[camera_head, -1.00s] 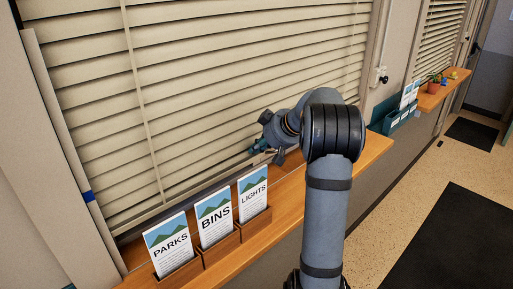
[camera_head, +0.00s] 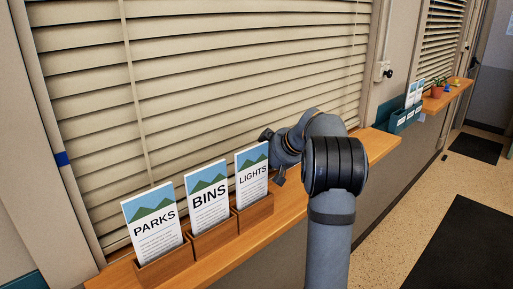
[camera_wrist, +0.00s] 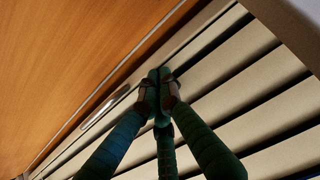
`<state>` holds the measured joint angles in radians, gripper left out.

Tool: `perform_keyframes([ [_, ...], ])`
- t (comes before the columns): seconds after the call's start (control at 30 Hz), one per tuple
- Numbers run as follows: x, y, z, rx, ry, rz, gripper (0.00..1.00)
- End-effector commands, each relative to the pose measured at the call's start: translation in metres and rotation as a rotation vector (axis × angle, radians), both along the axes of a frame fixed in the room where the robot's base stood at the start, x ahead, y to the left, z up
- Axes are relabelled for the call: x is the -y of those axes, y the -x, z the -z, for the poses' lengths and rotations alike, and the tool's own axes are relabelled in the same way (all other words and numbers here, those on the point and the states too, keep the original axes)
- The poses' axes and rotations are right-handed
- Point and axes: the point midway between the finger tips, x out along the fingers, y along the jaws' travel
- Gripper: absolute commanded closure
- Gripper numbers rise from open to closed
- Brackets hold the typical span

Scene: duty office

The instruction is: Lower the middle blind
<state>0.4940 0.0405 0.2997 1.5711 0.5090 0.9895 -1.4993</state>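A large beige slatted blind (camera_head: 220,75) covers the window in front of me in the head view. Its slats reach down close to the wooden sill (camera_head: 365,147), and its lower edge is partly hidden by cards. In the wrist view the slats (camera_wrist: 235,95) fill the right side, and the pale bottom rail (camera_wrist: 195,35) runs beside the sill (camera_wrist: 70,65). My gripper (camera_wrist: 160,76) has its green fingers drawn together at the tips, over the bottom rail. I cannot make out anything held between them.
Wooden holders with PARKS (camera_head: 154,225), BINS (camera_head: 208,198) and LIGHTS (camera_head: 252,176) cards stand on the sill, close to my wrist. A teal rack (camera_head: 402,119) and a potted plant (camera_head: 437,88) are farther right. A second blind (camera_head: 440,40) hangs there. Dark mats lie on the floor.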

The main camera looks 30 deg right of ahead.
Motion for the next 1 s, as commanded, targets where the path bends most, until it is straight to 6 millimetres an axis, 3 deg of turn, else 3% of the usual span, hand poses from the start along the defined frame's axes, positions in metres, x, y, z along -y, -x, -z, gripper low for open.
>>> perform_keyframes([
  [0.03,-0.002,-0.001,0.011,0.002,0.001,-0.003,1.00],
  [0.1,-0.002,-0.001,0.014,0.002,0.001,-0.003,1.00],
  [0.57,-0.002,-0.001,0.012,0.001,-0.001,-0.002,1.00],
  [0.67,-0.002,-0.001,0.005,0.002,-0.001,-0.003,1.00],
  [0.87,-0.004,-0.001,-0.034,0.006,0.002,-0.008,1.00],
  [1.0,0.004,0.020,-0.051,0.008,0.004,-0.004,1.00],
])
